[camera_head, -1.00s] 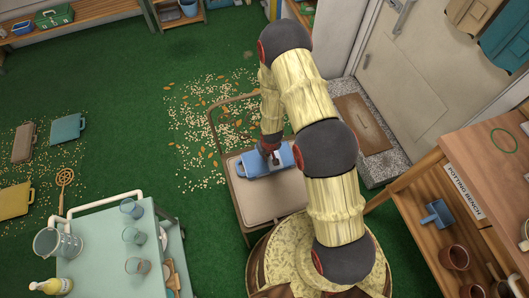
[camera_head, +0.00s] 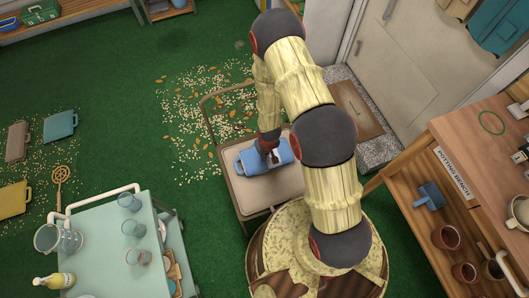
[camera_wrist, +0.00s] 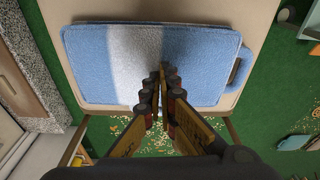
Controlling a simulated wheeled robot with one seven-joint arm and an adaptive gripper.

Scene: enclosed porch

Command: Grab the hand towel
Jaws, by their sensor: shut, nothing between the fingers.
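The hand towel (camera_wrist: 185,60) is blue with a white band and lies flat in the wrist view. In the head view the blue shape (camera_head: 250,161) is partly hidden by my gripper. A blue handle (camera_wrist: 238,70) sticks out at its right edge, seemingly from a pad (camera_wrist: 246,52) under the towel. Both rest on a beige seat-like platform (camera_head: 252,192). My gripper (camera_wrist: 163,75) is shut and empty, its fingertips over the towel's near half, close to the white band's right edge. I cannot tell whether the tips touch the cloth. My gripper also shows in the head view (camera_head: 270,153).
A thin frame (camera_head: 206,120) rises at the platform's far side. A pale green cart (camera_head: 100,262) with glasses stands at left, a potting bench (camera_head: 455,180) at right. Handled pads, such as a yellow one (camera_head: 13,200), lie on the green floor at left.

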